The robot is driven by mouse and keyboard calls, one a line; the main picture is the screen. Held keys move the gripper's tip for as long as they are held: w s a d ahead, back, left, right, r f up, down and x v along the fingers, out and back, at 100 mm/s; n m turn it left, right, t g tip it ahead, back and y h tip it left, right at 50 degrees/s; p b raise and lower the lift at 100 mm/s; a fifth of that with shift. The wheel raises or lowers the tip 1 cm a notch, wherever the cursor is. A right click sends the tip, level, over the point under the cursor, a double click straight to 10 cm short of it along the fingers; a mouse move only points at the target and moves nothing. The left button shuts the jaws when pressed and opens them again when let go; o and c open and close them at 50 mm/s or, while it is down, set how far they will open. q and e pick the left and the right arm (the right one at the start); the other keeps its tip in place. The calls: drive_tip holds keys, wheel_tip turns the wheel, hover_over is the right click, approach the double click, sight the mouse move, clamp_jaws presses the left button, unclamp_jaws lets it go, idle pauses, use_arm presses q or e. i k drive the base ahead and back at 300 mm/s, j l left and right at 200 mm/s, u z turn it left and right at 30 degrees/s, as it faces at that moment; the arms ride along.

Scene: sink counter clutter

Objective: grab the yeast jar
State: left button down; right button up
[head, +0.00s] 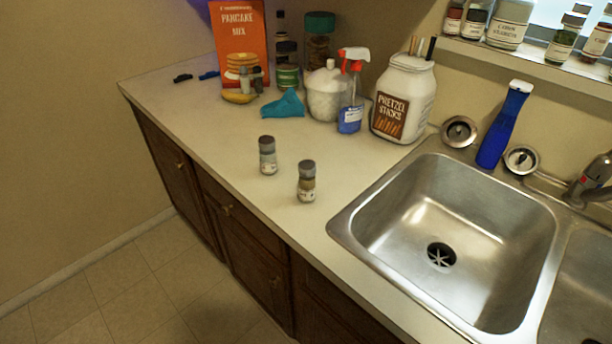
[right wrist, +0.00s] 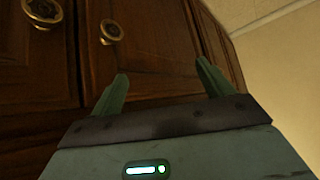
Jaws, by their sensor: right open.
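Two small jars with grey lids and pale labels stand upright on the counter in the head view: a left jar (head: 268,156) with pale contents, and a right jar (head: 306,182) with brownish contents, nearer the front edge. Their labels are too small to read, so I cannot tell which, if either, is the yeast jar. My right gripper (right wrist: 162,70) is open and empty in the right wrist view, facing the brown cabinet doors, with no jar in that view. Neither gripper shows in the head view.
The steel sink (head: 440,240) lies right of the jars. The counter around the two jars is clear.

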sight(307, 177)
drive_tip(key=k+l+z, duration=0.2)
drive_tip(key=k+z, duration=0.15)
drive_tip(key=k, duration=0.15)
drive_tip(key=k+l+z, duration=0.1)
drive_tip(key=z, duration=0.3)
